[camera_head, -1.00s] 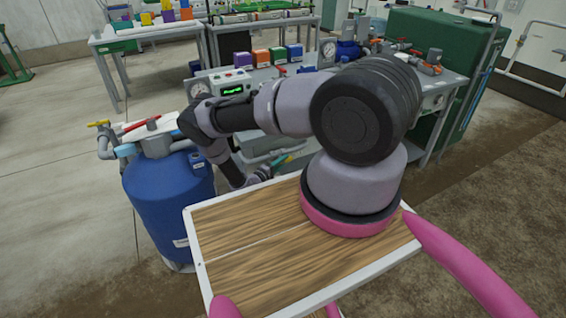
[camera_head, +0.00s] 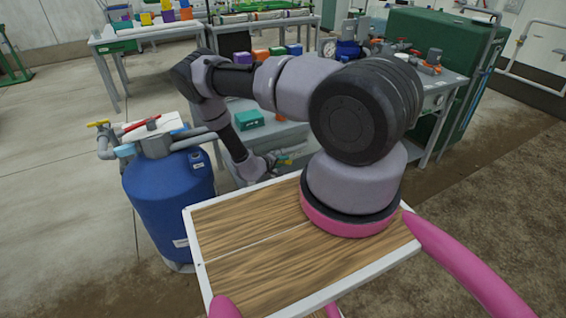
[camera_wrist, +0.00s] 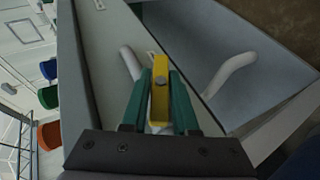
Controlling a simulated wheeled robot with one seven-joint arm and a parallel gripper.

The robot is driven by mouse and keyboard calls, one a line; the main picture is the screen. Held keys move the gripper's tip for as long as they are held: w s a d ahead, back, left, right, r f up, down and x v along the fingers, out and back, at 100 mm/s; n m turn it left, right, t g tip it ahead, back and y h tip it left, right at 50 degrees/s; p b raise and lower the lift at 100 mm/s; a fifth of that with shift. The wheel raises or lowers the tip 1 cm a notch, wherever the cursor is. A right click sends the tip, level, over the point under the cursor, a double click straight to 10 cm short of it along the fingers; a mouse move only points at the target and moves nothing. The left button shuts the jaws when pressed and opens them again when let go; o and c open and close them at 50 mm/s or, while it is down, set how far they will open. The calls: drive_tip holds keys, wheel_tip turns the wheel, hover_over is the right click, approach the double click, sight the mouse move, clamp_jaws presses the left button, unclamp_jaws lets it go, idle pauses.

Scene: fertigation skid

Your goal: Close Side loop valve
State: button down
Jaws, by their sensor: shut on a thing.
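In the wrist view, my gripper (camera_wrist: 162,76) is shut on a yellow valve lever (camera_wrist: 160,98), held between its two green fingers. The lever points up and down in that picture, with a round screw head near its middle. White pipe bends (camera_wrist: 219,76) show on both sides of it; the valve body is mostly hidden behind lever and fingers, so I cannot tell the lever's angle to the pipe. In the head view, my gripper (camera_head: 287,160) is small, low at the front of the grey bench, left of my arm's base. No label is readable.
A blue tank (camera_head: 170,205) with yellow and red levers on top stands left. A green box (camera_head: 249,119) is on the bench behind my forearm. In the wrist view, grey panels (camera_wrist: 262,60) flank the lever, and coloured bins (camera_wrist: 48,96) show at left.

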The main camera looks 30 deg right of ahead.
drive_tip(key=m+y, duration=0.1)
drive_tip(key=y, duration=0.2)
drive_tip(key=shift+g+y, duration=0.3)
drive_tip(key=y, duration=0.3)
drive_tip(key=shift+d+m, duration=0.15)
drive_tip(key=shift+m, duration=0.25)
drive_tip(key=shift+m+g+y, duration=0.3)
drive_tip(key=shift+m+y, duration=0.1)
drive_tip(key=shift+y, duration=2.2)
drive_tip(key=c, duration=0.8)
unclamp_jaws()
drive_tip(key=shift+o, duration=0.2)
drive_tip(key=v, duration=1)
drive_tip(key=shift+r, duration=0.4)
